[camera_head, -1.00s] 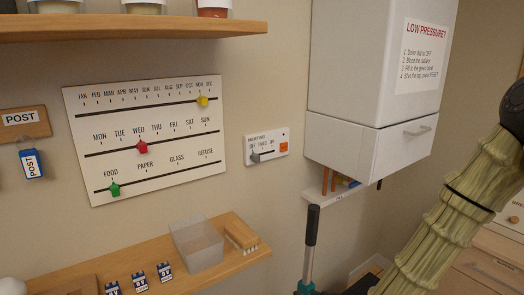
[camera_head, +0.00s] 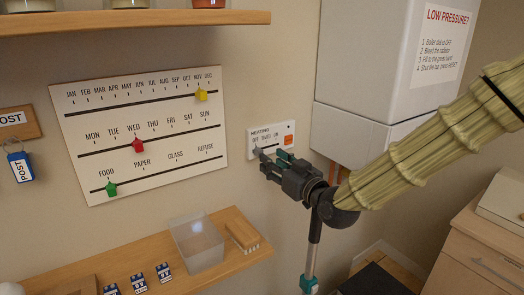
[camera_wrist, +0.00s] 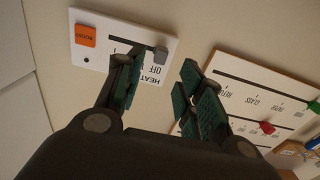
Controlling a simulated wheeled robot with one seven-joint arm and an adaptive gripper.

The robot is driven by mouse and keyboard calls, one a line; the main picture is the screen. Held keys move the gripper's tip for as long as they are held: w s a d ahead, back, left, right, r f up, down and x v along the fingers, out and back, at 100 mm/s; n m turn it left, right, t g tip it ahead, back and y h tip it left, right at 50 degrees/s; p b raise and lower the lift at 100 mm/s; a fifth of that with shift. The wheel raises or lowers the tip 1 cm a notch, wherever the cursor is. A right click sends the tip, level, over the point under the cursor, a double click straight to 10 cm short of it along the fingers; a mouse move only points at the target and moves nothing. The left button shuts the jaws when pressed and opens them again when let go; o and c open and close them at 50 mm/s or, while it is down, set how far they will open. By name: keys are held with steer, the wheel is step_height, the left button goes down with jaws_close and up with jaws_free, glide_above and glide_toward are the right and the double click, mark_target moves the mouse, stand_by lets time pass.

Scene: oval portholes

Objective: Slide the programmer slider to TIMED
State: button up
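The heating programmer panel (camera_head: 291,142) is a small white plate on the wall, marked OFF, TIMED and ON. Its grey slider knob (camera_head: 258,151) stands at the left, OFF end of the track. In the wrist view the panel (camera_wrist: 98,27) appears turned over, with the knob (camera_wrist: 160,53) by OFF. My gripper (camera_head: 274,162) is open and empty, in front of the panel's lower edge. In the wrist view its fingertips (camera_wrist: 155,73) are apart, and the knob shows just beyond the gap between them. I cannot tell whether a finger touches the panel.
An orange boost button (camera_head: 289,139) is on the panel's right side. A planner board (camera_head: 150,165) with coloured markers hangs to the left. A white boiler (camera_head: 375,60) is to the right. A shelf (camera_head: 180,262) with a clear bin (camera_head: 197,243) is below.

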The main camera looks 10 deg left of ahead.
mark_target(259, 152)
steer(key=p+x, duration=0.2)
steer(key=x, duration=0.4)
steer(key=shift+w+a+f, duration=0.1)
steer(key=shift+w+a, duration=0.05)
jaws_close()
